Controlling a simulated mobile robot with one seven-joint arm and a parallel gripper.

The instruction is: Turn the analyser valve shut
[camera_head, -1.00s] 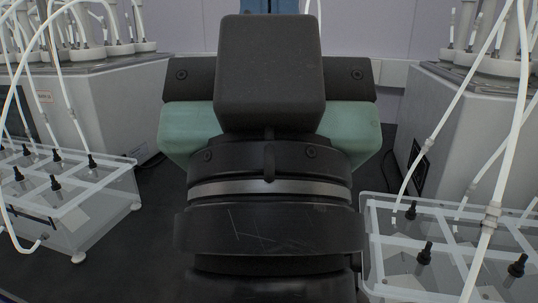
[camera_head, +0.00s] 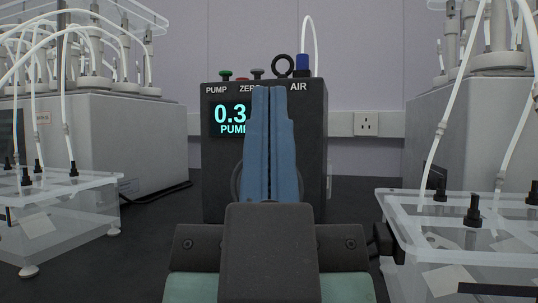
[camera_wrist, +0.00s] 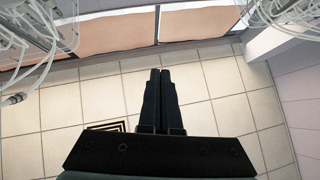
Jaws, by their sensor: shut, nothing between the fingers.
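The analyser (camera_head: 222,160) is a dark box on the black bench, in the middle of the head view. Its lit display (camera_head: 229,119) reads "0.3" and "PUMP", with its right part hidden. On top are a green button (camera_head: 226,75), a black ring (camera_head: 283,65) and a blue fitting (camera_head: 303,64) with a white tube. A round dark rim (camera_head: 236,184) shows beside my fingers on the front; I cannot tell whether it is the valve. My gripper (camera_head: 269,90) is shut and empty, its blue fingers upright before the analyser. The wrist view shows the shut fingers (camera_wrist: 160,71) over floor tiles.
Clear trays with black fittings and white tubes stand at left (camera_head: 70,215) and right (camera_head: 440,240). The right tray is close beside my arm. Grey reactor units stand behind them at left (camera_head: 115,135) and right (camera_head: 460,150). A wall socket (camera_head: 366,123) is behind.

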